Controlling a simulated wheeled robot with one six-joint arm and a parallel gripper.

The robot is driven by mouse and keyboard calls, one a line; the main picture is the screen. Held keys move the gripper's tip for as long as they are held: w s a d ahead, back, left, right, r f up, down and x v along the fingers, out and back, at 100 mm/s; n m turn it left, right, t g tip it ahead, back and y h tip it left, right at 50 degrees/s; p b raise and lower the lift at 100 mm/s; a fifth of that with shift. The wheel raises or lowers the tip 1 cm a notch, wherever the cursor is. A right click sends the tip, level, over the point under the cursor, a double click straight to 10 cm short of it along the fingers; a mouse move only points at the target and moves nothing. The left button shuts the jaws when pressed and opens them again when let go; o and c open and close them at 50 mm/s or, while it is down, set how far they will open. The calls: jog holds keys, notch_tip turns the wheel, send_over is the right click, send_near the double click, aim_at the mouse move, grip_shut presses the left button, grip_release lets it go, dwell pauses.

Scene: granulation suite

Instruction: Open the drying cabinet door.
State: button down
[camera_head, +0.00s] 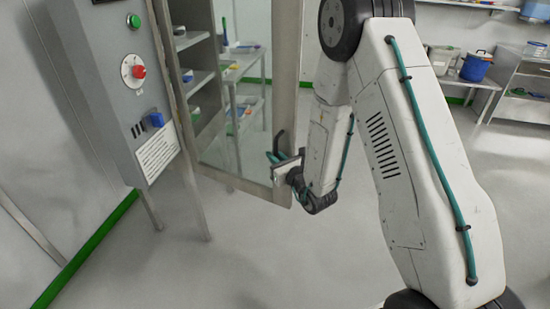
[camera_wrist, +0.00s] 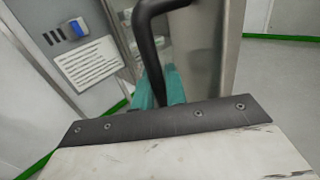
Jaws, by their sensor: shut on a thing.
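The drying cabinet (camera_head: 112,75) stands at the left, with a grey control panel on its face. Its glass door, in a metal frame (camera_head: 240,183), appears swung out from the cabinet; floor and a table show through the glass. The dark handle (camera_head: 281,137) is on the door's right stile. My gripper (camera_head: 279,157) is shut on the handle near the door's lower right corner. In the wrist view the dark bent handle (camera_wrist: 147,42) rises from between my teal fingers (camera_wrist: 160,88). The fingers' lower parts are hidden behind the wrist plate.
The panel carries a red knob (camera_head: 138,71), a blue switch (camera_head: 155,119) and a white label (camera_head: 158,152). A table with blue items stands behind the door. A blue bucket (camera_head: 476,67) sits on a bench at right. The floor (camera_head: 250,260) in front is clear.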

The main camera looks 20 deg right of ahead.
jog(key=c, duration=1.6)
grip_release()
jog(key=shift+d, duration=0.2)
jog(key=shift+c, duration=0.2)
jog(key=shift+o, duration=0.6)
jog(key=shift+d, duration=0.2)
jog(key=shift+s, duration=0.1)
jog(key=v, duration=0.7)
jog(key=shift+s, duration=0.4)
